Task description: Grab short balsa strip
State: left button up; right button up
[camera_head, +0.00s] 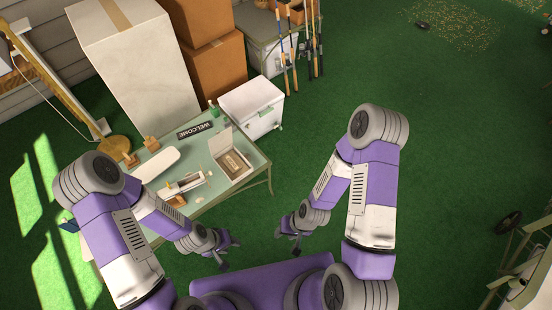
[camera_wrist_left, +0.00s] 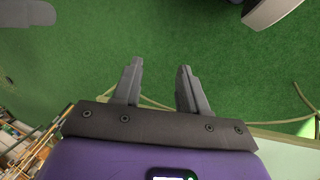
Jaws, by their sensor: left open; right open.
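I cannot make out a short balsa strip for sure in either view. In the head view, small pale pieces (camera_head: 186,184) lie on the glass-topped table (camera_head: 222,190), too small to identify. My left gripper (camera_head: 226,256) is beside the table's near edge, over the green floor. The left wrist view shows its two fingers (camera_wrist_left: 160,82) apart with nothing between them. My right gripper (camera_head: 290,241) hangs over the floor right of the table, apart from it; it looks open and empty.
The table bears an open box (camera_head: 232,164), a white rounded object (camera_head: 158,164) and a dark WELCOME sign (camera_head: 195,130). Behind stand a white cooler (camera_head: 251,106), cardboard boxes (camera_head: 213,67) and fishing rods (camera_head: 311,45). The green floor (camera_head: 450,130) on the right is mostly clear.

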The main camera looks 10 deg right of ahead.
aim_at(229, 159)
jog(key=z, duration=0.25)
jog(key=i, duration=1)
